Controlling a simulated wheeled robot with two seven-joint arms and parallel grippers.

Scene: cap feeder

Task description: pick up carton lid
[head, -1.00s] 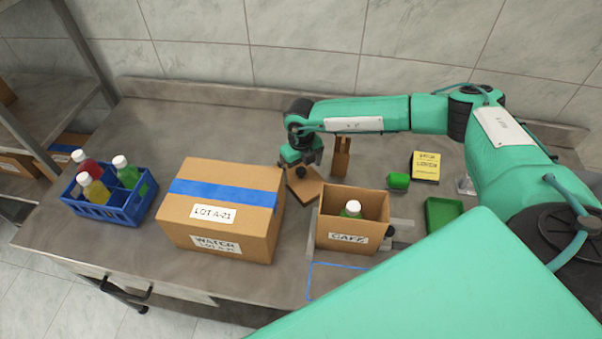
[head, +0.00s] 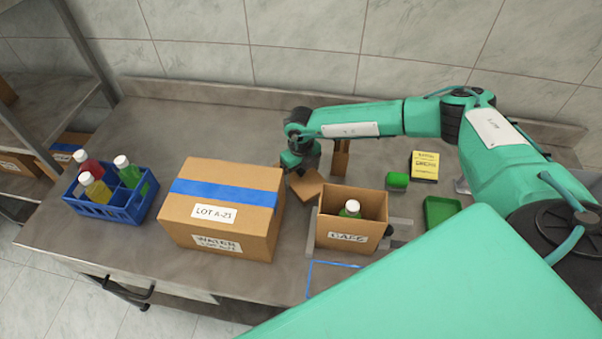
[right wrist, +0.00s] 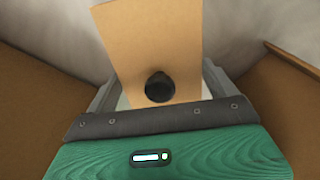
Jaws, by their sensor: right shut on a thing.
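The carton lid (head: 308,186) is a small brown board behind the open carton labelled CAFE (head: 333,226), between it and the large taped box. My right gripper (head: 299,169) is down at the lid's far left corner and shut on it. In the right wrist view the lid (right wrist: 145,40) is a brown panel with a round black knob (right wrist: 160,87), set between the gripper's two sides. The exact finger contact is hard to see. The open carton holds a bottle with a white cap (head: 351,206). My left gripper is not in view.
A large taped box (head: 222,208) stands left of the lid, close by. A blue crate of bottles (head: 105,206) is at the far left. A brown upright block (head: 340,160), green block (head: 397,180), yellow box (head: 425,166) and green tray (head: 441,210) lie to the right.

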